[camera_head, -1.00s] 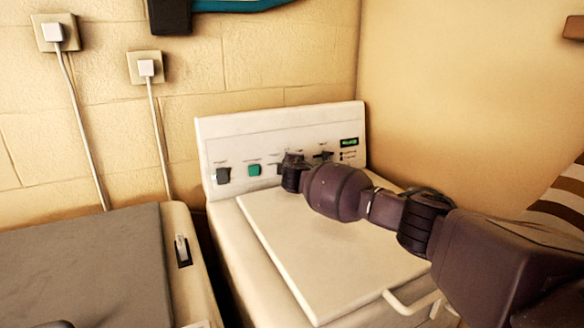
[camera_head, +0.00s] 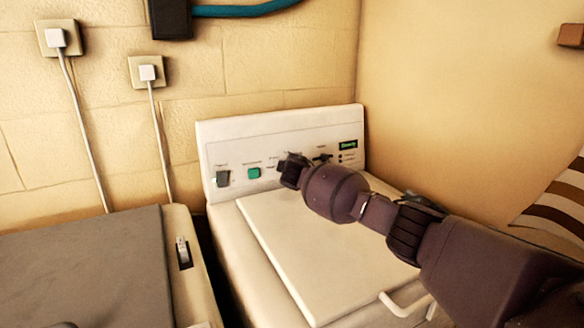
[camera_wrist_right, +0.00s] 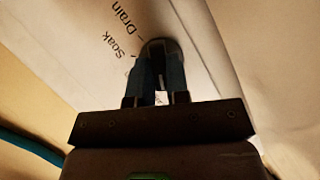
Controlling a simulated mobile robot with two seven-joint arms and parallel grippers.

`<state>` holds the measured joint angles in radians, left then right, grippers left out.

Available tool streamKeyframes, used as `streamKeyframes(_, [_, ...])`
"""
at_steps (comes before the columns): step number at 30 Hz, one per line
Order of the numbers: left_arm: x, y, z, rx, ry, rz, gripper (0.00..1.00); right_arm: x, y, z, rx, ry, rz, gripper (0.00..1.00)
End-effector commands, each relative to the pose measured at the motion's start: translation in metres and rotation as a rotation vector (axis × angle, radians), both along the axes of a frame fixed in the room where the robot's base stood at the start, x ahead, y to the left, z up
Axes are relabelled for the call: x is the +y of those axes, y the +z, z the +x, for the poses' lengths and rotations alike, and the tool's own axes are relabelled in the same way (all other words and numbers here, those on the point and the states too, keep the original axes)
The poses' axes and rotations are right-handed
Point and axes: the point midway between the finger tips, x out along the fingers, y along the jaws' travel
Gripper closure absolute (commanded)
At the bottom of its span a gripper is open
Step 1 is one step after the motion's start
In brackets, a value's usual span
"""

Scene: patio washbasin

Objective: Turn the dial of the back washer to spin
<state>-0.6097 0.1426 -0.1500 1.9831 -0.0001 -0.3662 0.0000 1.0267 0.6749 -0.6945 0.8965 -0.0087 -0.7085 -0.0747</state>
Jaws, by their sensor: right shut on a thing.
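The back washer (camera_head: 300,245) is white, with a raised control panel (camera_head: 232,150) at its rear. My right arm reaches in from the right over its lid, and my right gripper (camera_head: 290,170) is at the middle of the panel. In the right wrist view, the gripper's fingers (camera_wrist_right: 158,75) are shut on a dark dial (camera_wrist_right: 158,46). The words "Drain" and "Soak" show on the panel beside it. The rest of the dial's markings are hidden by the gripper.
The panel also carries a dark switch (camera_head: 223,178), a green button (camera_head: 254,173), another dark knob (camera_head: 322,157) and a lit green display (camera_head: 348,145). A second machine with a grey lid (camera_head: 85,265) stands at the left. A tan wall (camera_head: 450,100) bounds the right side.

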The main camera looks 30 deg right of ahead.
Motion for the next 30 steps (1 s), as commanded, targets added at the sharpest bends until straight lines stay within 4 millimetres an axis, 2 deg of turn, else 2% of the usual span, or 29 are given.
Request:
streamKeyframes(6, [0.0,0.021,0.008,-0.025,-0.002,0.0,0.57,-0.001,0.004,0.0,0.0,-0.04,0.206,1.0])
streamKeyframes(15, [-0.001,0.041,0.015,-0.046,-0.004,0.0,0.57,-0.002,0.003,0.0,0.0,-0.091,0.486,1.0])
streamKeyframes(30, [-0.001,0.046,0.016,-0.049,-0.004,0.0,0.57,-0.004,0.001,0.0,0.001,-0.17,0.918,1.0])
